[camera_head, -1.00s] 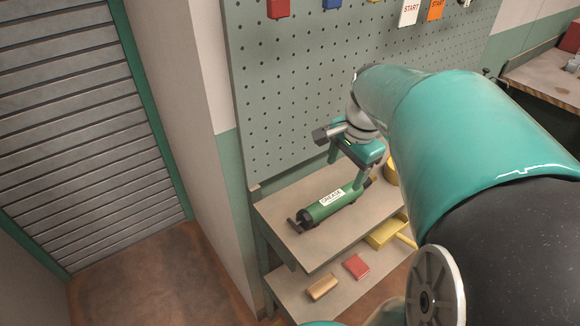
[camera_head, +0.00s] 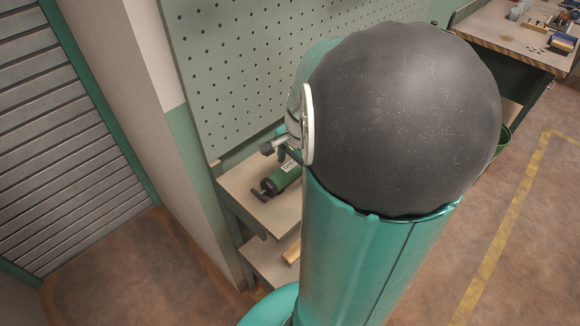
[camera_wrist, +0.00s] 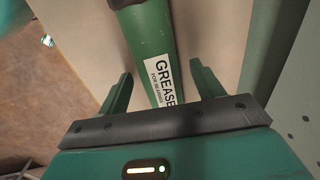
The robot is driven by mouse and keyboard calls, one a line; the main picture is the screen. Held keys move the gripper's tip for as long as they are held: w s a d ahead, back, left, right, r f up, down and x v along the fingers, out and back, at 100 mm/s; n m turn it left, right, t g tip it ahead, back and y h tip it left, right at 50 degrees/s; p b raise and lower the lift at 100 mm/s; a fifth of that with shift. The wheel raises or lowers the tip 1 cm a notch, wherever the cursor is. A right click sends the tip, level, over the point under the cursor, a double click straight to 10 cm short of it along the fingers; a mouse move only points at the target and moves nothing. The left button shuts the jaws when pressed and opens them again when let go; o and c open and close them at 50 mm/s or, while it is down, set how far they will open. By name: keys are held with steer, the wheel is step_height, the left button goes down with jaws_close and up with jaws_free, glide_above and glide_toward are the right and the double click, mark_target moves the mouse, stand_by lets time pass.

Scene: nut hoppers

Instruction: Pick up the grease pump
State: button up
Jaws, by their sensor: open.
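The grease pump (camera_head: 283,177) is a green cylinder with a dark T-shaped end and a white label. It lies on its side on the upper shelf; my arm hides its far end in the head view. In the wrist view the pump (camera_wrist: 148,42), labelled GREASE, runs between the two green fingers of my gripper (camera_wrist: 162,70). The fingers are open, one on each side of the barrel, with gaps visible. I cannot tell how far down the fingers reach. In the head view my gripper is mostly hidden behind my arm.
The upper shelf (camera_head: 240,187) stands against a pegboard (camera_head: 225,85). A lower shelf (camera_head: 262,262) holds a tan block (camera_head: 292,252). A workbench (camera_head: 500,35) with small parts stands at the upper right. The floor (camera_head: 530,240) at right is clear, with a yellow line.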

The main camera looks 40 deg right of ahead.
mark_target(293, 162)
jaws_close()
steer(key=shift+r, duration=0.1)
steer(key=shift+r, duration=0.45)
step_height(293, 162, up, 2)
steer(key=shift+r, duration=0.15)
steer(key=s+a+r, duration=0.5)
steer(key=a+r, duration=0.4)
steer(key=a, duration=0.3)
steer(key=shift+s+a+r, duration=0.35)
steer(key=shift+s, duration=0.05)
